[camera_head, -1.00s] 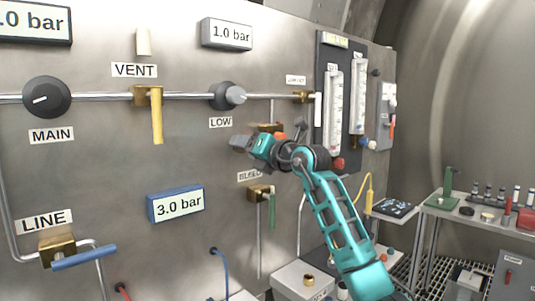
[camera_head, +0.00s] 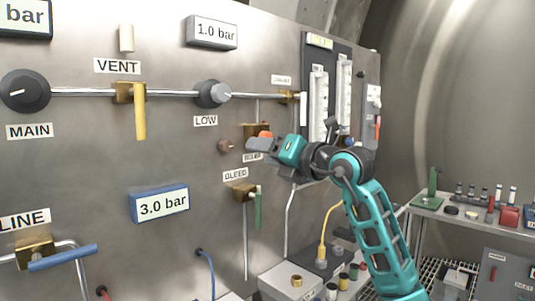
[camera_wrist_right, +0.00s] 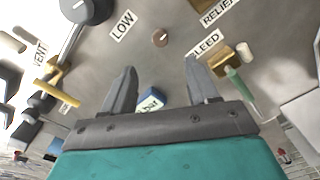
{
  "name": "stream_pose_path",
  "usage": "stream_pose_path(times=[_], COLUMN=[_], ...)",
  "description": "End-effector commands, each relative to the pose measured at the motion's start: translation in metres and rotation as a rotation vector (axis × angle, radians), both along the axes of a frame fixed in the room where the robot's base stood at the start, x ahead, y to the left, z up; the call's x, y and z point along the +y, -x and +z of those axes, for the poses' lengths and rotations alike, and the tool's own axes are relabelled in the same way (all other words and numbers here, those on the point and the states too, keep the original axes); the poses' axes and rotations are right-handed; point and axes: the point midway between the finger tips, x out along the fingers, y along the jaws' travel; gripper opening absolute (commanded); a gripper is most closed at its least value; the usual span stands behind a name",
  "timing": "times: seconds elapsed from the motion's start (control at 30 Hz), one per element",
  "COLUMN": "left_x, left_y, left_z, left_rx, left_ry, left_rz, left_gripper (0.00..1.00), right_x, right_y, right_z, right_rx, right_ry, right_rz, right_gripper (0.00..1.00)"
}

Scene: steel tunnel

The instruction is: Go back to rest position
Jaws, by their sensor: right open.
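My right gripper (camera_head: 258,144) is in front of the steel panel (camera_head: 100,165), at the end of a teal arm that comes in from the lower right. In the right wrist view its two grey fingers (camera_wrist_right: 160,85) stand apart with nothing between them. The LOW knob (camera_head: 212,94) is up and to the left of the gripper. The BLEED valve with its green handle (camera_head: 258,210) is below it. The orange and brass part near the RELIEF label (camera_head: 252,158) is partly hidden behind the gripper. My left gripper does not show.
The panel also carries the MAIN knob (camera_head: 24,91), the yellow VENT handle (camera_head: 140,112), the blue LINE handle (camera_head: 62,257) and a 3.0 bar display (camera_head: 160,203). Flow tubes (camera_head: 318,105) stand behind my arm. A shelf with small items (camera_head: 455,212) is at the right.

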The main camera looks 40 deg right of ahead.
Motion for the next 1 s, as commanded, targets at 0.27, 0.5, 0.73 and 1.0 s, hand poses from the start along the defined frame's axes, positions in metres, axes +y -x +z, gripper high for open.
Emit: stream_pose_path(times=[0.27, 0.5, 0.73, 1.0], left_x=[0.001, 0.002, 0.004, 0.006], left_y=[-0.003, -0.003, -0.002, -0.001], left_z=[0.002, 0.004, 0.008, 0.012], left_rx=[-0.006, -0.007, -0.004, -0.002], left_ry=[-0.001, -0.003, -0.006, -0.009], left_rz=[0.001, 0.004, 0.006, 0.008], left_gripper=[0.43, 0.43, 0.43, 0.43], right_x=[0.0, 0.045, 0.136, 0.165], right_y=[0.0, -0.011, 0.0, 0.028], right_z=[0.0, -0.038, -0.115, -0.204], right_rx=[0.0, 0.021, 0.028, 0.054], right_ry=[0.0, -0.087, -0.506, -1.231], right_rz=[0.0, 0.182, 0.525, 0.511], right_gripper=[0.59, 0.59, 0.59, 0.59])
